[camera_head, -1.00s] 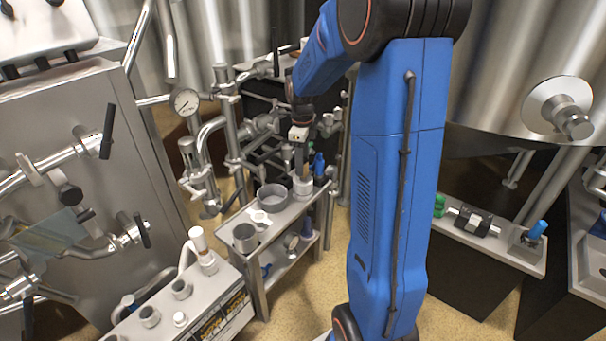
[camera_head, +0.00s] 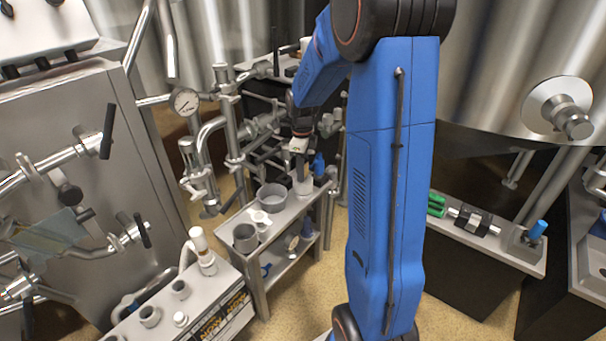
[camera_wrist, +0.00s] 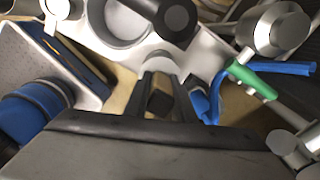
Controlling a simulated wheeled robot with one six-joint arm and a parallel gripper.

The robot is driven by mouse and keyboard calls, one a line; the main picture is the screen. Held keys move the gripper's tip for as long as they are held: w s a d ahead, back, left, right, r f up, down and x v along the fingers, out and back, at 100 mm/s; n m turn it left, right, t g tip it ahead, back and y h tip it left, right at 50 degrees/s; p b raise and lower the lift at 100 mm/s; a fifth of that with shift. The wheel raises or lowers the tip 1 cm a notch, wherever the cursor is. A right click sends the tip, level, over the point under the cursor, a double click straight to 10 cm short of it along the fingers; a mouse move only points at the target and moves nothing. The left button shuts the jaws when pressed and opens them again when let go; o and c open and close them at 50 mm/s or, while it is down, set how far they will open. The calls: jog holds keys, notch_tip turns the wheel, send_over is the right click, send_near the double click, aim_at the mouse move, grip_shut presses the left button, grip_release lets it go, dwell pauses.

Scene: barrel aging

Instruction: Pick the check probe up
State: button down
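My gripper (camera_head: 299,146) is over the far right end of the small steel cart, just above a pale upright cylinder (camera_head: 303,183). A thin upright piece, probably the check probe (camera_head: 300,162), shows between the gripper and the cylinder; it is too small to identify surely. In the wrist view my gripper (camera_wrist: 165,102) has its dark fingers on either side of a dark block-like end (camera_wrist: 160,101), with a narrow tan gap beside it. The fingers look open around it. A light round rim is just beyond; contact is not clear.
The cart top (camera_head: 282,222) also bears a wide grey bowl (camera_head: 272,197), a grey cup (camera_head: 245,238) and a blue item (camera_head: 318,164). Pipes and valves with a gauge (camera_head: 186,102) stand close behind and left. A low bench (camera_head: 480,238) is right.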

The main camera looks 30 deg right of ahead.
jog(key=shift+r, duration=0.7)
dwell(0.9)
jog(key=shift+r, duration=4.4)
